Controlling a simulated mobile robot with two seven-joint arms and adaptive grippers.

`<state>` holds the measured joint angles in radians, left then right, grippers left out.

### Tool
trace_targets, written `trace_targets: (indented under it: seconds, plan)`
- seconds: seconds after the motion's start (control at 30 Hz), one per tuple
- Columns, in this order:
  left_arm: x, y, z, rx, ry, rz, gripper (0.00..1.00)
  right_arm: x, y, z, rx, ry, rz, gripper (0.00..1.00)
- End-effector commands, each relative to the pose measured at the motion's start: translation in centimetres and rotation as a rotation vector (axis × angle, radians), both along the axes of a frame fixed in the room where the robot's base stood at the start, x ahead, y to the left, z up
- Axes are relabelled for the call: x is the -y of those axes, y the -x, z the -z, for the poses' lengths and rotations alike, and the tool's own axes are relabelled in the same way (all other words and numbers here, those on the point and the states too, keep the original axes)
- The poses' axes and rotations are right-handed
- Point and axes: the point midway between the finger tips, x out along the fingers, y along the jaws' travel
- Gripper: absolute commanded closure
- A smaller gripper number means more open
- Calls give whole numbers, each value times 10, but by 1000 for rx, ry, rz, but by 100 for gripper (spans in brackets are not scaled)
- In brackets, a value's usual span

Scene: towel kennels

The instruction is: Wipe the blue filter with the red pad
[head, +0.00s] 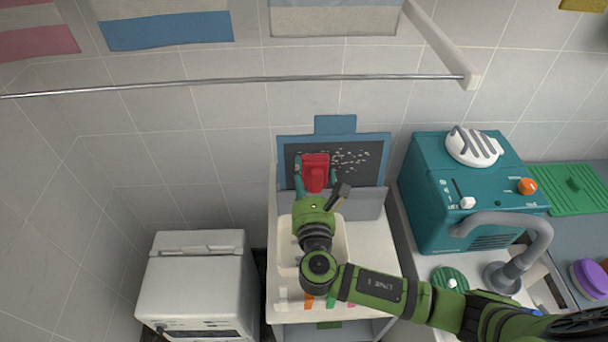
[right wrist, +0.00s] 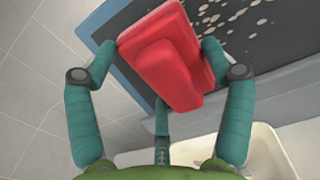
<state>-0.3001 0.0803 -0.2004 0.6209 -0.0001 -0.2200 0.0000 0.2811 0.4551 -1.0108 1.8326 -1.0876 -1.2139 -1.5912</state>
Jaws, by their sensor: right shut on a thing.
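The blue filter (head: 283,142) is a blue-framed panel with a dark face and pale specks. It stands upright against the wall at the back of a white unit, and its frame shows in the right wrist view (right wrist: 122,82). The specks lie mostly right of the pad. My right gripper (head: 313,184) is shut on the red pad (head: 315,166), with teal fingers on both sides of it in the right wrist view (right wrist: 160,55). The pad is in front of the filter's left part; I cannot tell whether it touches the face. My left gripper is not in view.
A white basin (head: 341,240) lies below the filter, partly hidden by my right arm. A teal machine (head: 425,200) stands close on the right, with a grey curved tap (head: 537,245) in front. A metal rail (head: 220,80) crosses above. A white appliance (head: 195,280) is at left.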

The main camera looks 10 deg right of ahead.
Motion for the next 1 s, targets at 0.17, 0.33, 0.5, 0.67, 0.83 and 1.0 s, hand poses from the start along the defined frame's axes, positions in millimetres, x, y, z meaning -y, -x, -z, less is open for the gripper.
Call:
trace_targets:
  seconds: [0.17, 0.33, 0.5, 0.67, 0.83, 1.0]
  plan:
    - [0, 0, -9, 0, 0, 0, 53, 17, 2, -2, 0, 4, 3, 45]
    - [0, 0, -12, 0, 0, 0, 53, 28, 3, -1, 1, 2, 3, 45]
    - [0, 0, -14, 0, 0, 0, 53, 33, 4, -1, 1, 4, 4, 45]
    - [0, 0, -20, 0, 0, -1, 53, 46, 7, -2, 0, 5, 5, 45]
    - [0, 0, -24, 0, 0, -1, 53, 59, 11, -2, 1, 5, 4, 45]
    - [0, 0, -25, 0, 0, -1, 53, 63, 11, -1, 1, 4, 3, 45]
